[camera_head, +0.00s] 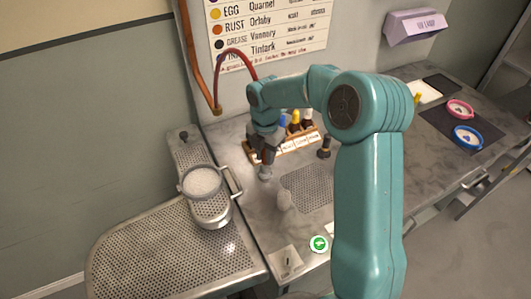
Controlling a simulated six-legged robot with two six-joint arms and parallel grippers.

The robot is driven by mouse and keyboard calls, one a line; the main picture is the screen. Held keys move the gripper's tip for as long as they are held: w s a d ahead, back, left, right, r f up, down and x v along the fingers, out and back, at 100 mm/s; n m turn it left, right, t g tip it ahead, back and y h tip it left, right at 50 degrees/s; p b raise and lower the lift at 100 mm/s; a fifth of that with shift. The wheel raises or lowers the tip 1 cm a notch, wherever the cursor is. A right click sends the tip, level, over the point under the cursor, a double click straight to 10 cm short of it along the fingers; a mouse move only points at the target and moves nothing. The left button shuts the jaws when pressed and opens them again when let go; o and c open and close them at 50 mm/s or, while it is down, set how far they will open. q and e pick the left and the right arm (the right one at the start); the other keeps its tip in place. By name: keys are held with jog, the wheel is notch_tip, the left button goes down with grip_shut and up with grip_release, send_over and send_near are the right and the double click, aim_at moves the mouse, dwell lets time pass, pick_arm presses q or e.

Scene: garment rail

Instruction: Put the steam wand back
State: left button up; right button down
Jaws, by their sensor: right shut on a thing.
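My right gripper (265,150) is over the counter, left of the row of bottles, with its fingers pointing down. It is shut on the steam wand, whose grey lower end (265,173) shows below the fingers. A dark red hose (236,56) arches from the copper pipe on the wall to behind my right wrist. The wand's upper part is hidden by the gripper. A short dark post (324,147) stands to the right of the gripper; I cannot tell whether it is the wand's holder. My left gripper is not in view.
A pot of white contents (202,182) stands on a narrow perforated board (186,150) at left. A bottle rack (298,145) is behind the gripper. Pink and blue rings (467,136) lie on a dark mat at right.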

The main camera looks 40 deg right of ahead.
jog(key=shift+f, duration=0.45)
dwell(0.7)
jog(key=shift+f+b, duration=0.5)
jog(key=shift+f, duration=0.25)
dwell(0.5)
jog(key=c, duration=0.5)
grip_release()
jog(key=shift+r+p, duration=2.95)
jog(key=shift+r, duration=0.85)
